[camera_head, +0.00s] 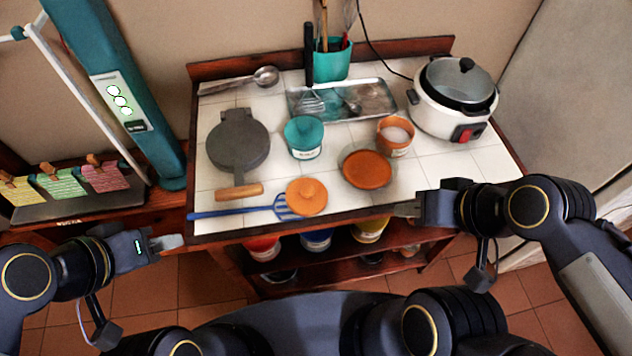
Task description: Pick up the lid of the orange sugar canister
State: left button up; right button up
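The orange canister (395,150) stands open at the right of the tiled table, with white contents showing. A round orange lid (306,197) with a small knob lies near the front edge, overlapping the head of a blue slotted turner (240,212). My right gripper (405,209) is at the table's front edge, to the right of the lid and apart from it. My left gripper (168,242) is off the table's front left corner, well away from the lid. Both grippers look empty, but their finger gaps cannot be made out.
An orange dish (367,169) lies between lid and canister. A teal canister (304,150), dark round iron (238,146), metal tray (375,97), teal utensil pot (331,66) and rice cooker (450,110) crowd the table. Free tiles (440,168) lie at the front right.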

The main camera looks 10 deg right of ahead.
aim_at(305, 196)
jog(key=k+j+z, duration=0.1)
jog(key=j, duration=0.3)
jog(key=k+j, duration=0.3)
jog(key=i+j+z, duration=0.1)
jog(key=j, duration=0.3)
jog(key=i+j+z, duration=0.1)
jog(key=j, duration=0.3)
jog(key=i+j+z, duration=0.1)
jog(key=j, duration=0.3)
jog(key=i+j, duration=0.15)
jog(key=i+z, duration=0.05)
jog(key=i, duration=0.05)
